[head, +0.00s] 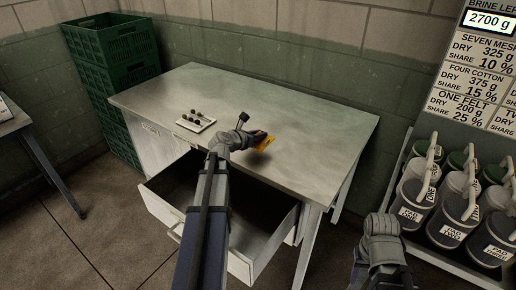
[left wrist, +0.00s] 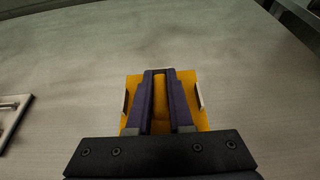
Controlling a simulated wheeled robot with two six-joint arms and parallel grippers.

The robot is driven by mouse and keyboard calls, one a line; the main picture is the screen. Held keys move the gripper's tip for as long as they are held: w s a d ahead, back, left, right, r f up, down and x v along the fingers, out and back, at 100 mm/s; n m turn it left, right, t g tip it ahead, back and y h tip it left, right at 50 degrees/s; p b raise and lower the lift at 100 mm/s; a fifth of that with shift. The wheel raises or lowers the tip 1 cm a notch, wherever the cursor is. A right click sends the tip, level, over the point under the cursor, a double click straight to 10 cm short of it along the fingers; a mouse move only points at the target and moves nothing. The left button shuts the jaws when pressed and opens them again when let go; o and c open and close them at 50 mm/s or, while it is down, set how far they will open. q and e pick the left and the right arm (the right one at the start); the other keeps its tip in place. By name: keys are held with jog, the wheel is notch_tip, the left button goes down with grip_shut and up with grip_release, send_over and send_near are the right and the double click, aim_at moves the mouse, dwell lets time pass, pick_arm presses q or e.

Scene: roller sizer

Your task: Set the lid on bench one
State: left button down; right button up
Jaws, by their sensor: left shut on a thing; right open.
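The lid appears as a flat yellow-orange piece (head: 268,143) over the grey bench (head: 320,118). My left gripper (head: 259,137) is shut on it. In the left wrist view, the yellow piece (left wrist: 188,88) shows under and around the purple fingers of my left gripper (left wrist: 160,75), with small pale and dark bits at its sides. It is close over the bench top (left wrist: 250,70); I cannot tell if it touches. My right arm's grey wrist shows at the lower right of the head view, but its fingers do not show.
A small pale tray with several dark knobs (head: 195,122) lies on the bench's left part. A drawer (head: 205,240) stands open at the front. Green crates (head: 115,50) are stacked at left. A rack of labelled pots (head: 450,228) stands at right. The bench's right part is clear.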

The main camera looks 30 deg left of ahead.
aim_at(259, 142)
pick_arm(q)
jog(key=shift+f, duration=0.1)
notch_tip(259, 142, down, 4)
jog(key=b, duration=0.3)
jog(key=shift+r, duration=0.2)
jog(key=shift+f+b, duration=0.15)
jog(key=shift+b, duration=0.25)
jog(key=c, duration=0.8)
grip_release()
